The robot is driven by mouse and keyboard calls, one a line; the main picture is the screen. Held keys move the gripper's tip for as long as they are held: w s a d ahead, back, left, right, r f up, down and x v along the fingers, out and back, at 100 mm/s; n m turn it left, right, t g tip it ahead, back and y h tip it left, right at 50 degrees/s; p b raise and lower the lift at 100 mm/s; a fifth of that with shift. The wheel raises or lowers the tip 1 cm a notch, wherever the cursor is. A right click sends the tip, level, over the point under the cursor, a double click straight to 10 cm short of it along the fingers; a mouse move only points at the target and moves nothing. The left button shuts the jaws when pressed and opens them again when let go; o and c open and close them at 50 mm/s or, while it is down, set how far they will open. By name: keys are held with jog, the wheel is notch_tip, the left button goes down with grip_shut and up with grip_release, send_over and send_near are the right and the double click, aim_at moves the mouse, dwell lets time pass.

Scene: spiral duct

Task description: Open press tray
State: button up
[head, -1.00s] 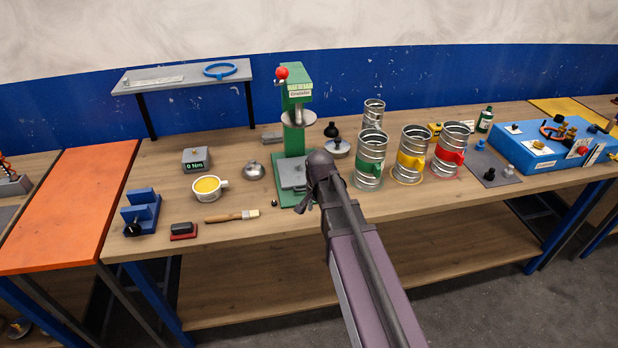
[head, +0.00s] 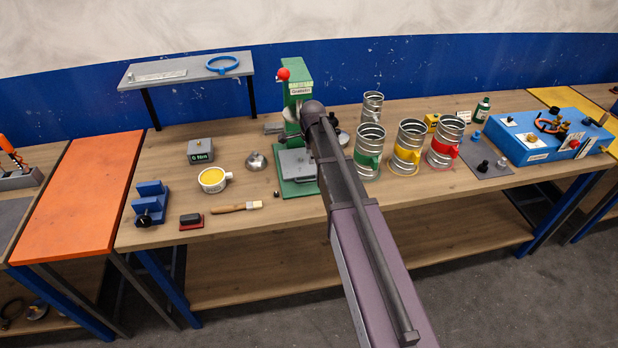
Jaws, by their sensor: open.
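The green press (head: 298,82) stands on the wooden bench, with a red ball knob at its top left and a label on its head. Its grey tray (head: 298,163) sits low on the green base, with a small knob on top. I cannot tell from here whether the tray is shut or pulled out. My arm reaches up from the lower right and its dark joint covers the press's middle and right side. My gripper is hidden behind the arm.
Duct pieces with green (head: 368,152), yellow (head: 408,147) and red (head: 445,142) handles stand close right of the press. A yellow-filled cup (head: 213,180), a brush (head: 237,207) and a blue holder (head: 150,203) lie left. Bench front before the tray is clear.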

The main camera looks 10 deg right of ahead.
jog(key=shift+f, duration=0.2)
jog(key=b, duration=1.4)
send_near(308, 178)
jog(key=f, duration=0.2)
jog(key=s+f, duration=0.1)
jog(key=f, duration=0.1)
jog(key=s+f, duration=0.1)
jog(key=f, duration=0.1)
jog(key=shift+a, duration=0.3)
jog(key=shift+c, duration=0.2)
grip_shut()
